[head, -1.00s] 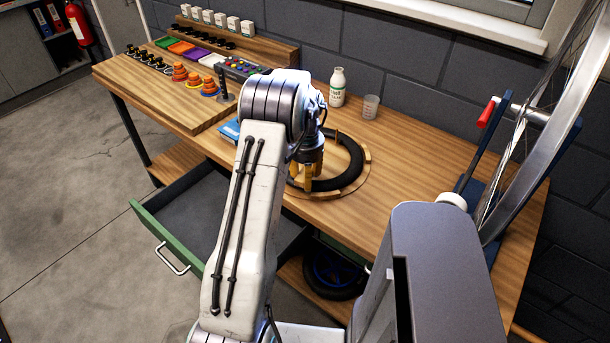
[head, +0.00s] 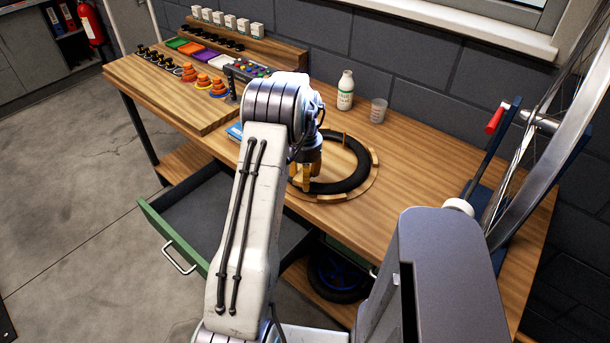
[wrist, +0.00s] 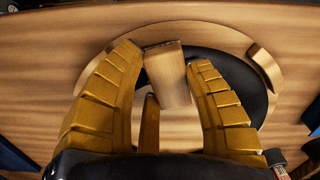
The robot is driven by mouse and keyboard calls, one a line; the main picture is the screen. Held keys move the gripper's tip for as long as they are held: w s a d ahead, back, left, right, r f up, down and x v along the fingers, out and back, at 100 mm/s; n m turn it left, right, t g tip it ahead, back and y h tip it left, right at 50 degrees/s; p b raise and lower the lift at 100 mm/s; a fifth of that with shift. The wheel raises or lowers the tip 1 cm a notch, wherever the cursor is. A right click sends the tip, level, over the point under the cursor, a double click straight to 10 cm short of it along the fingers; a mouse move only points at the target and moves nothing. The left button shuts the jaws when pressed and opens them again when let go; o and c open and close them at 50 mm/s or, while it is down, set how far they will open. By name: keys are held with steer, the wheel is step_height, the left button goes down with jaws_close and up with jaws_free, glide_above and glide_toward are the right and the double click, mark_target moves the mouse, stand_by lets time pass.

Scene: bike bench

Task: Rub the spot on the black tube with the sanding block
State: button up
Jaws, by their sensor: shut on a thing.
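The black tube (head: 352,180) lies as a ring on a round wooden board (head: 330,199) on the bench. My gripper (head: 306,184) is over the left part of the ring. In the wrist view, my gripper (wrist: 165,58) is shut on a pale wooden block, the sanding block (wrist: 168,78), held slightly tilted between the yellow fingers. The black tube (wrist: 232,72) passes behind and right of the block there. I cannot tell whether the block touches the tube. The spot is not visible.
A white bottle (head: 345,91) and a clear cup (head: 378,111) stand behind the board. A blue item (head: 235,131) lies left of it, partly behind my arm. The green-fronted drawer (head: 172,236) is open below. A wheel (head: 560,150) stands at the right. Bench right of the board is clear.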

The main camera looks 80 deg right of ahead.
steer(key=shift+s+a+f, duration=0.1)
stand_by(0.4)
steer(key=shift+s+a, duration=0.2)
steer(key=shift+s, duration=0.4)
steer(key=shift+s+a, duration=0.15)
steer(key=shift+s, duration=0.4)
steer(key=shift+w+d, duration=0.1)
steer(key=shift+w, duration=0.1)
steer(key=shift+w+d, duration=0.2)
steer(key=shift+w, duration=0.35)
steer(key=shift+w+d, duration=0.15)
steer(key=shift+w, duration=0.4)
steer(key=shift+r+p, duration=2.3)
steer(key=shift+r, duration=1.3)
